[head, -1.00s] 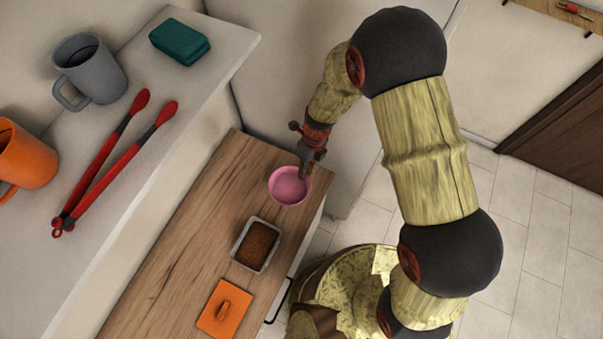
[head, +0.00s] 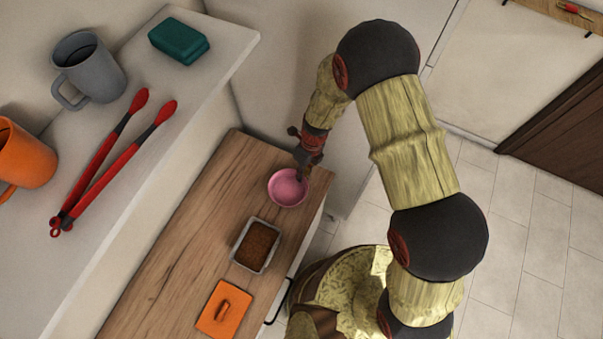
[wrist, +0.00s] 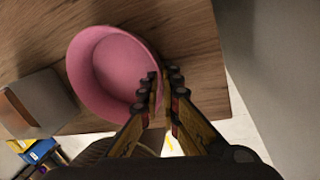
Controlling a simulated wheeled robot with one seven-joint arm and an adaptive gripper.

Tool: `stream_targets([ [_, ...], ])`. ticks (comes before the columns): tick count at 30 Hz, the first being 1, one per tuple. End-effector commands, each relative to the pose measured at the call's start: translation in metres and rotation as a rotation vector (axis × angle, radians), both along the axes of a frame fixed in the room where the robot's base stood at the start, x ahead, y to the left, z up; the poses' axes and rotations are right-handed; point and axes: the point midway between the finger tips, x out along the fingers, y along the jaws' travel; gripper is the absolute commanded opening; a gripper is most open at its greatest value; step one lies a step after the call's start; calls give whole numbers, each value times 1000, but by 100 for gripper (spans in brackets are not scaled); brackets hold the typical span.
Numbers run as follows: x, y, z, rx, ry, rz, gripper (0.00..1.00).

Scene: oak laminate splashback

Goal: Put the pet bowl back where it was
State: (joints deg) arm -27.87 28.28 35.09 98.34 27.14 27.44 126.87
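The pink pet bowl (head: 284,189) is at the far right end of the wooden counter, upright or nearly so. My gripper (head: 303,174) is at its upper right rim. In the wrist view the bowl (wrist: 108,72) fills the left middle. My gripper's fingers (wrist: 164,84) are close together across its right wall, one inside the bowl and one outside. They look shut on the rim. I cannot tell whether the bowl's base touches the counter.
A metal tin with brown contents (head: 257,245) stands close below the bowl on the counter (head: 190,235), with an orange lid-like piece (head: 222,310) beyond. The raised shelf (head: 150,120) holds mugs, red tongs (head: 110,160) and a green block (head: 179,41). The counter's left part is clear.

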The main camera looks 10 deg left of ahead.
Motion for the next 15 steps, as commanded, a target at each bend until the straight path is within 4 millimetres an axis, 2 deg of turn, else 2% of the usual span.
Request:
stream_targets([
  [8, 0, 0, 0, 0, 0, 0, 22],
  [15, 0, 0, 1, 1, -1, 0, 23],
])
